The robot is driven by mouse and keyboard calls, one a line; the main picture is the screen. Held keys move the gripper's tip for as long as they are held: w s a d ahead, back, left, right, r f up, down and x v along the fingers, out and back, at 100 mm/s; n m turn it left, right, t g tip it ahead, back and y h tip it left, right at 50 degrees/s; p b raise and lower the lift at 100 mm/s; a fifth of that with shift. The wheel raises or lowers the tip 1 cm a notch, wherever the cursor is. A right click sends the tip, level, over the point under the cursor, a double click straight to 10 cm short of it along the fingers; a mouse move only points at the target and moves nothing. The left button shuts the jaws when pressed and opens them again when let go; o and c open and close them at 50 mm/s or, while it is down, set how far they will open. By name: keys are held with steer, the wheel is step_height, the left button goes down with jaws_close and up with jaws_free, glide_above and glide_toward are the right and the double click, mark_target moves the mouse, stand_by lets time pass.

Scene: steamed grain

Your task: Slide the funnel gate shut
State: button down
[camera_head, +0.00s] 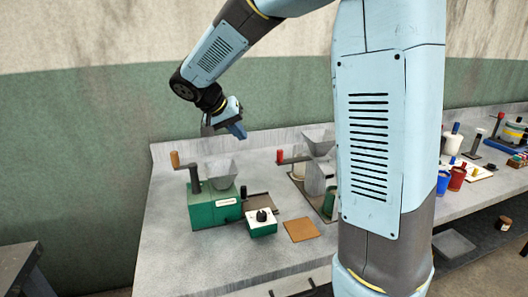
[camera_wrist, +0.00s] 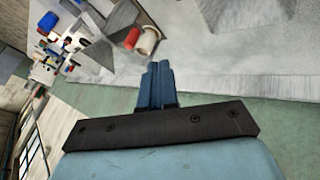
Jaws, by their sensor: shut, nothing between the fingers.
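A grey funnel (camera_head: 222,172) sits on top of a green box-shaped machine (camera_head: 214,208) with a brown-handled crank. A second grey funnel (camera_head: 319,139) stands further right and back, near a red-handled crank, partly hidden behind my arm. I cannot make out a gate on either funnel, or whether one is open. My gripper (camera_head: 238,131) is above the back of the counter, in the air, apart from both funnels. Its blue fingers (camera_wrist: 158,70) are together and empty in the wrist view.
A white-topped green box with a black knob (camera_head: 262,221) and a brown square board (camera_head: 300,230) lie in front. A dark green cup (camera_head: 329,202) stands on a tray. Blue and red cups (camera_head: 457,178) stand at the right. The counter's left front is clear.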

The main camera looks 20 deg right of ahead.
stand_by(0.3)
steer(key=w+d+f, duration=0.1)
steer(key=d+f, duration=0.7)
steer(key=d, duration=0.1)
steer(key=shift+w+d, duration=0.25)
stand_by(0.5)
